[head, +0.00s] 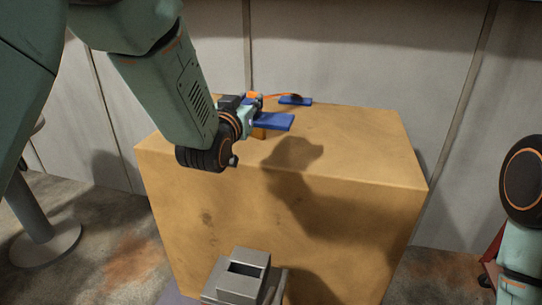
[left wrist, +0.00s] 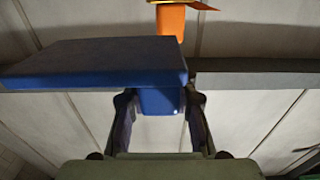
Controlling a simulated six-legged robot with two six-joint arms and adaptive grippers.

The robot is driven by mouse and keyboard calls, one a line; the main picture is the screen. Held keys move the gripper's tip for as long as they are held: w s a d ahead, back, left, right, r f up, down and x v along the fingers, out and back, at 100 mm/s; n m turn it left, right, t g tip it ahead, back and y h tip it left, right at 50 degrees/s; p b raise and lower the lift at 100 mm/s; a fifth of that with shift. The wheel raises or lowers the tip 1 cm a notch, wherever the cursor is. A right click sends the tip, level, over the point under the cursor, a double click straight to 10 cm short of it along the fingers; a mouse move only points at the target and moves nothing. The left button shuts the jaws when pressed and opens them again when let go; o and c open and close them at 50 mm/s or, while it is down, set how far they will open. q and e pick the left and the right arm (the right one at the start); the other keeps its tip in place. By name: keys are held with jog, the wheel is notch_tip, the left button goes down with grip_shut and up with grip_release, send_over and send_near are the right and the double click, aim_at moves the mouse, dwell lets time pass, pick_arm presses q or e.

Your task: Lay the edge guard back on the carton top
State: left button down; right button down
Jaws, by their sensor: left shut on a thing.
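The edge guard (head: 275,121) is a blue slab at my left gripper, over the top of the brown carton (head: 350,128). In the left wrist view the edge guard (left wrist: 95,65) shows as a wide blue plate with a smaller blue part below it. My left gripper (head: 252,112) is shut on that smaller part, with its fingers (left wrist: 160,108) on both sides. I cannot tell whether the guard touches the carton. My right gripper is out of view; only part of the right arm shows at the right edge.
A second blue piece (head: 296,100) lies near the carton's back edge, with a thin orange strip (head: 280,95) beside it. An orange block (left wrist: 170,22) shows beyond the guard. The carton top's right side is clear. A pale panelled wall (head: 350,50) stands behind.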

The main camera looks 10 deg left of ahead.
pick_arm(q)
jog(key=shift+r, duration=0.25)
jog(key=shift+d, duration=0.15)
jog(key=shift+w+d+f, duration=0.1)
jog(key=shift+w+f, duration=0.05)
jog(key=shift+w, duration=0.05)
jog(key=shift+s+a+f, duration=0.2)
jog(key=shift+f, duration=0.25)
notch_tip(320, 180, down, 4)
jog(key=shift+d+b, duration=0.15)
jog(key=shift+b, duration=0.7)
jog(key=shift+w+f, duration=0.15)
jog(key=shift+f, duration=0.2)
jog(key=f+b, duration=0.1)
jog(key=f, duration=0.2)
jog(key=shift+s, duration=0.2)
jog(key=shift+f, duration=0.45)
jog(key=shift+w+f, duration=0.1)
jog(key=shift+w, duration=0.15)
jog(key=shift+s, duration=0.2)
